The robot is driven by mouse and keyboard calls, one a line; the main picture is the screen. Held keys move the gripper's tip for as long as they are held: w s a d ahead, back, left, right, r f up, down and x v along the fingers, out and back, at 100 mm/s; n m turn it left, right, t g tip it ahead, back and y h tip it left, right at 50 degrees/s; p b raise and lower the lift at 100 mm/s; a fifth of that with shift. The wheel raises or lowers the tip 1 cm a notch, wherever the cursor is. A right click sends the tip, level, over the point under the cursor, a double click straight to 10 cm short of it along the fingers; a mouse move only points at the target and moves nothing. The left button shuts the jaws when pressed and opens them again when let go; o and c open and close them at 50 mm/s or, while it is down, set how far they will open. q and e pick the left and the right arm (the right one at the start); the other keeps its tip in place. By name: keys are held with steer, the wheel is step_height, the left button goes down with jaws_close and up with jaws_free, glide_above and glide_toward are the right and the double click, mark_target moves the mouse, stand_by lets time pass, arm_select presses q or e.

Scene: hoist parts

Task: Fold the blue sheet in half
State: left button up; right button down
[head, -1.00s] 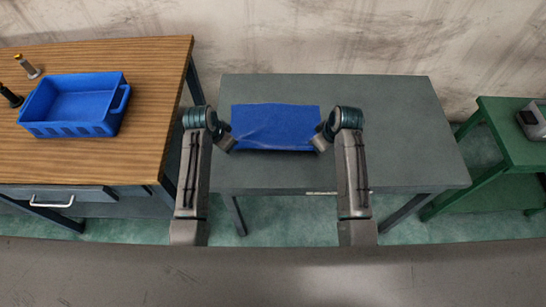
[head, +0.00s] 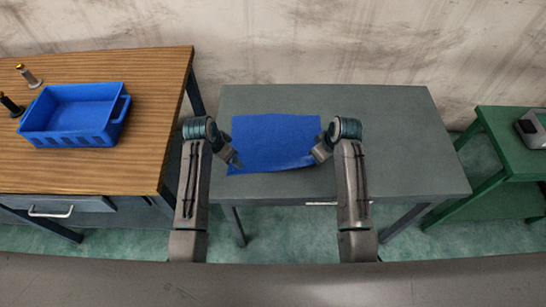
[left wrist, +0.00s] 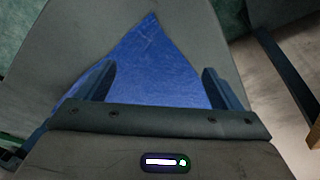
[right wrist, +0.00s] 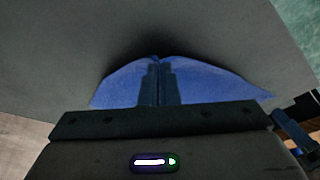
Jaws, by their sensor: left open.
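The blue sheet (head: 275,140) lies spread on the grey table (head: 390,150), its near-left corner reaching toward me. My left gripper (head: 237,163) is at that near-left corner, open. In the left wrist view the sheet's pointed corner (left wrist: 152,50) shows between and beyond the parted fingers (left wrist: 158,80), with no grip on it. My right gripper (head: 317,157) is at the near-right part of the sheet. In the right wrist view its fingers (right wrist: 160,80) are together, and the sheet (right wrist: 205,82) bunches up at their tips, pinched.
A wooden bench (head: 150,90) on the left carries a blue bin (head: 70,135) and small upright parts (head: 28,75). A green table (head: 510,150) with a grey device (head: 533,130) stands at the right. The grey table is clear around the sheet.

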steer(key=shift+r, duration=0.1)
arm_select(q)
steer(key=shift+g+y, duration=0.5)
steer(key=shift+g, duration=0.1)
steer(key=r+p, duration=0.5)
steer(key=p, duration=0.2)
steer(key=shift+s+a+r, duration=0.35)
steer(key=shift+s+r, duration=0.05)
arm_select(e)
step_height(320, 180, up, 7)
steer(key=shift+f, duration=0.2)
steer(key=shift+f+b, duration=0.75)
steer(key=shift+b, duration=0.05)
arm_select(q)
step_height(320, 180, up, 12)
steer(key=s+a, duration=0.1)
steer(key=shift+s, duration=0.15)
arm_select(e)
steer(key=c, duration=1.6)
jaws_free()
